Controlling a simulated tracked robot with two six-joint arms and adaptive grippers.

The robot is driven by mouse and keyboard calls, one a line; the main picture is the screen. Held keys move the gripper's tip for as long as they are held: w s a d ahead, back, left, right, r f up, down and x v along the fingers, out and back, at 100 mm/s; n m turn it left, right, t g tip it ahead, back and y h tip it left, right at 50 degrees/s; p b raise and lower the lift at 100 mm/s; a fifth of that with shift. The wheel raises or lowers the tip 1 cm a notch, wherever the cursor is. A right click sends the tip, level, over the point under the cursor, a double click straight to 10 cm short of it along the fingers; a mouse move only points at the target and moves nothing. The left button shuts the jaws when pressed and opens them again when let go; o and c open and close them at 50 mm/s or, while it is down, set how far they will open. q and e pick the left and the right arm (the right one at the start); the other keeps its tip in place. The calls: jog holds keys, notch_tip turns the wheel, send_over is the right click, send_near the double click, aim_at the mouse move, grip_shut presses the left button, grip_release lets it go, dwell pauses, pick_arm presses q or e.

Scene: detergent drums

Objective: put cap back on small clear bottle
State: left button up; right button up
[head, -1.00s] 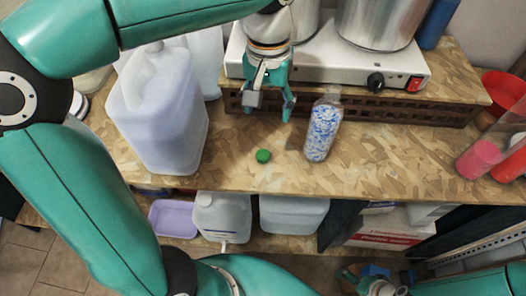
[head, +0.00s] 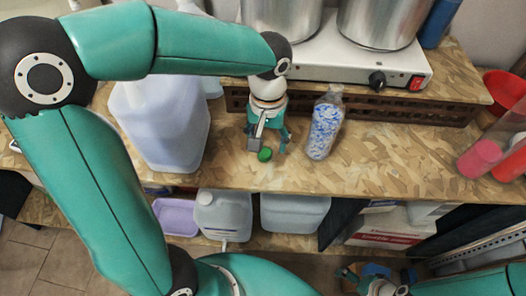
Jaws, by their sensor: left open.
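The small clear bottle (head: 325,124) stands on the wooden worktop, holding blue and white bits; no cap shows on its top. The green cap (head: 265,155) lies on the worktop to the left of the bottle, nearer the front edge. My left gripper (head: 268,147) points down just behind and above the cap, with its open fingers to either side of it. I cannot tell whether a finger touches the cap. My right gripper (head: 377,282) is only partly in view at the bottom, low in front of the shelf, and its jaws are unclear.
A large jug (head: 165,130) stands left of my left gripper. Behind is a hot plate (head: 345,72) with metal pots on a raised wooden stand. A red bowl (head: 503,90) and pink container (head: 478,160) are at the right. The worktop right of the bottle is clear.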

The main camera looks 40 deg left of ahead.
aim_at(264, 154)
pick_arm(q)
jog(key=f, duration=0.3)
jog(key=f+p, duration=0.1)
jog(key=shift+s+a+f, duration=0.25)
jog(key=shift+a+f, duration=0.05)
jog(key=shift+a, duration=0.05)
jog(key=shift+f, duration=0.35)
jog(key=c, duration=0.8)
